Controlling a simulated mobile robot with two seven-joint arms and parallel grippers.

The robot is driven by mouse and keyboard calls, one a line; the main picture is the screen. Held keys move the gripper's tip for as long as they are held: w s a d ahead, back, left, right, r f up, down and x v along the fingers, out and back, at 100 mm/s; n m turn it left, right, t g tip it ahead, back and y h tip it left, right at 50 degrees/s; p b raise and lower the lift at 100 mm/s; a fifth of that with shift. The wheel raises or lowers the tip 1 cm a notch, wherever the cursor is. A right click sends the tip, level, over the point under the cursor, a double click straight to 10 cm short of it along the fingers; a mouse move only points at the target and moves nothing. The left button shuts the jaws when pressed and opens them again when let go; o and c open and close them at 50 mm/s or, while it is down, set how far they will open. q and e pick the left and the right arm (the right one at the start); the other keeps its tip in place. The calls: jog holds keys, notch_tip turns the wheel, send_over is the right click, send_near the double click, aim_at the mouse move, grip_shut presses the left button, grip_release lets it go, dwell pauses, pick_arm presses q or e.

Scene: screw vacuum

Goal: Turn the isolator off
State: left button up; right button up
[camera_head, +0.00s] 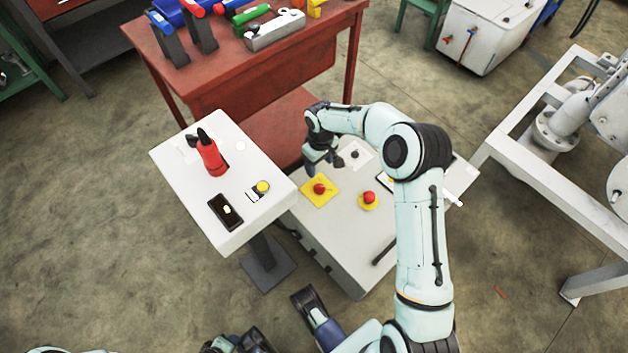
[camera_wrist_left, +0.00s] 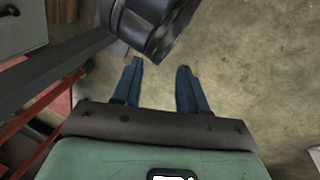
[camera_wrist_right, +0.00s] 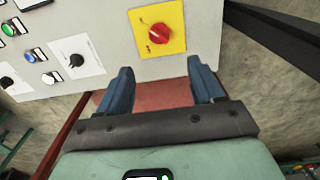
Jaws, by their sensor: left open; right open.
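The isolator is a red rotary knob (camera_head: 320,188) on a square yellow plate on the grey cabinet's panel. In the right wrist view, the red knob (camera_wrist_right: 159,32) sits just beyond the fingertips, with small dark marks at its left. Its handle lies roughly sideways. My right gripper (camera_head: 322,164) is above and slightly behind the yellow plate, open and apart from the knob. In the right wrist view, its blue fingers (camera_wrist_right: 160,64) are spread with nothing between them. My left gripper (camera_wrist_left: 160,64) is open and empty over the floor in the left wrist view.
A red button (camera_head: 369,197) on a yellow base sits right of the knob. A black selector (camera_wrist_right: 73,60) and lit buttons share the panel. A white pedestal table (camera_head: 183,158) with a red tool stands left. A red workbench (camera_head: 235,85) stands behind.

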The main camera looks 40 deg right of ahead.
aim_at(320, 186)
pick_arm(q)
jog(key=shift+t+y, duration=0.4)
jog(key=shift+t, duration=0.2)
jog(key=w+a+f+b, duration=0.1)
jog(key=w, duration=0.1)
jog(key=w+a+f+b, duration=0.1)
jog(key=f, duration=0.1)
jog(key=shift+w+a+f+b, duration=0.15)
jog(key=shift+w+a+b, duration=0.05)
jog(key=shift+w+b, duration=0.2)
pick_arm(e)
notch_tip(320, 186, down, 13)
jog(key=shift+s+r, duration=0.1)
jog(key=shift+s, duration=0.05)
jog(key=shift+c, duration=0.4)
jog(key=c, duration=1)
